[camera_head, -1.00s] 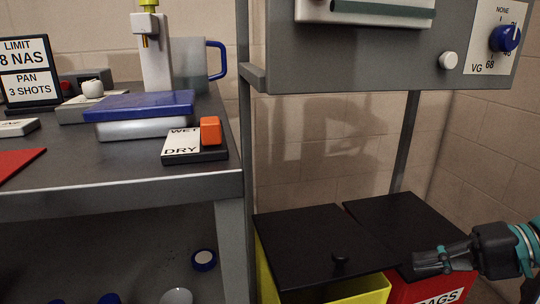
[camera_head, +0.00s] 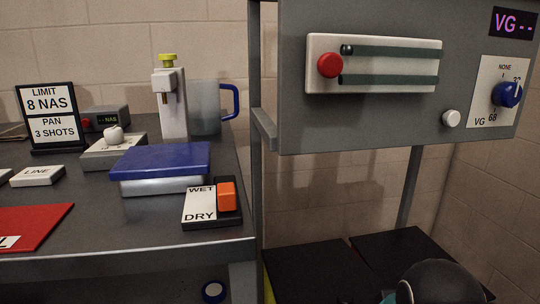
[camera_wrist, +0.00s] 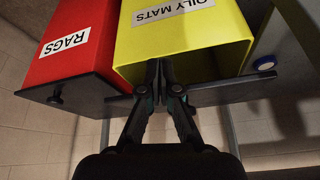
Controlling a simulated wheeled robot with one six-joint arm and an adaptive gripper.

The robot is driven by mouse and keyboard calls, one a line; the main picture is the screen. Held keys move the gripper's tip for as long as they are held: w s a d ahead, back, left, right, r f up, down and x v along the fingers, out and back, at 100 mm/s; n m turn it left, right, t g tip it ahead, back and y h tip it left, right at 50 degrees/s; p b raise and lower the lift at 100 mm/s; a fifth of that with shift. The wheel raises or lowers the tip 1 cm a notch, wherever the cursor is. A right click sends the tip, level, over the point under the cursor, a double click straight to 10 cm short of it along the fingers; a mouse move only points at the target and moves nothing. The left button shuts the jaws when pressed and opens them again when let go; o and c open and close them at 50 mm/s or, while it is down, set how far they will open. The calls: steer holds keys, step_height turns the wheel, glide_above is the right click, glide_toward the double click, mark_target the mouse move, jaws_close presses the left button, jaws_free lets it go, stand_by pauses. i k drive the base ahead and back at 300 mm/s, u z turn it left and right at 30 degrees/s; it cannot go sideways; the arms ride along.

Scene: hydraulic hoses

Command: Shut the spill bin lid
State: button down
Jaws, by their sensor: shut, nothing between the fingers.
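The yellow bin (camera_wrist: 135,35), labelled OILY MATS, shows upside down in the wrist view. Its black lid (camera_wrist: 235,90) appears raised at the front, with darker yellow inner wall showing between rim and lid. In the head view this lid (camera_head: 312,275) is partly cut off. The red bin (camera_wrist: 85,45), labelled RAGS, stands beside it with a black lid (camera_wrist: 50,92) that looks down. No label reading "spill" shows. My gripper (camera_wrist: 166,66) is shut and empty, its tips over the yellow bin's front opening and lid; contact cannot be told. It hides the lid's middle.
A grey panel (camera_head: 290,110) with a blue dial (camera_head: 506,94) hangs above the bins. A metal post stands left of them, beside the bench (camera_head: 110,235) holding a blue-topped box (camera_head: 160,160) and a WET/DRY switch (camera_head: 205,205). A wall is behind.

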mark_target(329, 271)
steer(key=u, duration=0.65)
steer(key=k, duration=1.15)
steer(key=z, duration=0.8)
